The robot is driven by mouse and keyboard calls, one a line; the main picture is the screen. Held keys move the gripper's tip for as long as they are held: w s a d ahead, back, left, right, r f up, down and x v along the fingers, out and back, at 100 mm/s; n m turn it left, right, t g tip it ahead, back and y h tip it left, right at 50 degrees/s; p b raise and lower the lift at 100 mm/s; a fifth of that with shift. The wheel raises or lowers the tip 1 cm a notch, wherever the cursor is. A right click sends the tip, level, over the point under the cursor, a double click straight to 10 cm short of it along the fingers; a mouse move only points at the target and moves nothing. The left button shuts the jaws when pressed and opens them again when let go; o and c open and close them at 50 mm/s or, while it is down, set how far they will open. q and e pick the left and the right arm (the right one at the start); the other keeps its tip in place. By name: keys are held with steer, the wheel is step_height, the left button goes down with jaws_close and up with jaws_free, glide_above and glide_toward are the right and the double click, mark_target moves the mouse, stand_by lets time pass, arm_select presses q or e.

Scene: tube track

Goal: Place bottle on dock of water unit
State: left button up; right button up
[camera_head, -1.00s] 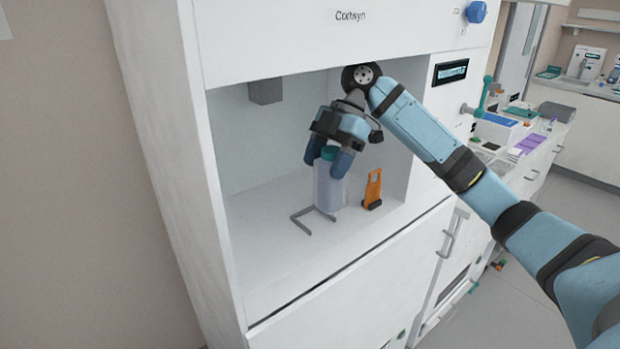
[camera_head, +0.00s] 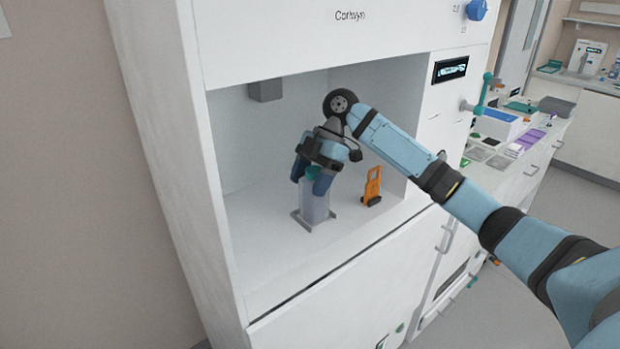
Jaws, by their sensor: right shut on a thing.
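The bottle (camera_head: 314,202) is translucent with a green cap (camera_head: 312,173) and stands about upright inside the alcove of the white water unit (camera_head: 345,40). My right gripper (camera_head: 312,184) comes from above and is shut on the bottle around its cap. The dock (camera_head: 302,222), a grey bracket on the alcove floor, shows at both sides of the bottle's base. The bottle's base is between the bracket's arms; whether it rests on the floor I cannot tell. My left gripper is not in view.
An orange clip-like object (camera_head: 372,186) stands on the alcove floor right of the bottle. A grey block (camera_head: 265,91) hangs from the alcove ceiling at the left. The alcove floor (camera_head: 250,245) left of the dock is clear. A cluttered counter lies at the right.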

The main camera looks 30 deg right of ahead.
steer(key=o, duration=1.4)
steer(key=shift+c, duration=0.2)
steer(key=v, duration=0.7)
steer(key=shift+r, duration=0.35)
steer(key=shift+s+f, duration=0.1)
